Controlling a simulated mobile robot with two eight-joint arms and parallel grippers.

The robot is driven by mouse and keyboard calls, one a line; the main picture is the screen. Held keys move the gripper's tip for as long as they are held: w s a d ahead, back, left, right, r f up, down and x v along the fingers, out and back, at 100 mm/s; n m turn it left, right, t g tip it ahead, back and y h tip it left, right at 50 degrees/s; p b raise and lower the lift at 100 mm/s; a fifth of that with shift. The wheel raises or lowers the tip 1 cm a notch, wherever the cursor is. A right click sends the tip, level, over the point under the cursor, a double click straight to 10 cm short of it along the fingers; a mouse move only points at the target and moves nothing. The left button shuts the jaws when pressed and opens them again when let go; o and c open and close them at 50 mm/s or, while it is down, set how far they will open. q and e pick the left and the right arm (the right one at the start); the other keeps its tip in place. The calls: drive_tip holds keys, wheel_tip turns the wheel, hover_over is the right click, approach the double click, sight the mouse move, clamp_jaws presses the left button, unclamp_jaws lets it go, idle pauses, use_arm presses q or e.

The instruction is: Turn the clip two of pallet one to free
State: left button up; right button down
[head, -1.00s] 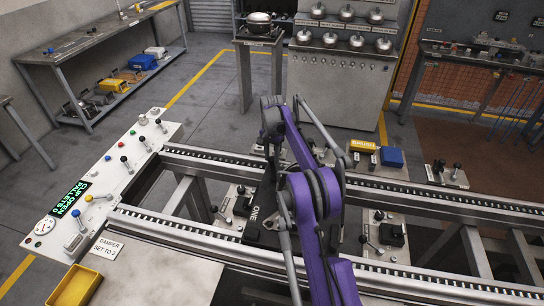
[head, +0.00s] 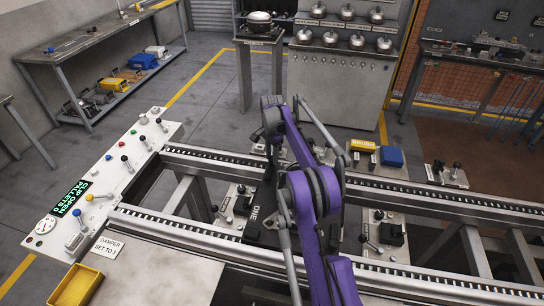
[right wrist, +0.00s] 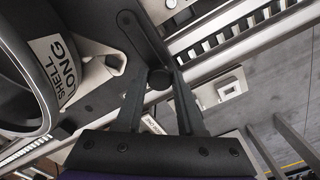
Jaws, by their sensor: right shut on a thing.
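In the head view, pallet one (head: 254,213), a dark plate marked ONE, sits between the conveyor rails, partly behind my purple right arm. My right gripper (head: 268,172) reaches down at the pallet's far part; its fingertips are hard to make out there. In the right wrist view, my right gripper (right wrist: 159,85) is shut on the round end of a dark clip lever (right wrist: 143,38). The lever runs up and left from the fingers. No number shows on this clip. A dark round shell (right wrist: 22,75) labelled SHELL LONG stands close to its left. My left gripper is not in view.
Conveyor rails (head: 410,201) run across the front and back of the pallet. A control panel (head: 118,175) with levers and a green-lettered display stands left. Small lever blocks (head: 390,234) stand between the rails. Yellow and blue boxes (head: 391,157) lie at the far rail.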

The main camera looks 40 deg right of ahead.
drive_tip(key=c, duration=0.5)
unclamp_jaws()
wheel_tip(320, 180, up, 11)
drive_tip(key=shift+f+p, duration=0.1)
drive_tip(key=shift+p, duration=0.45)
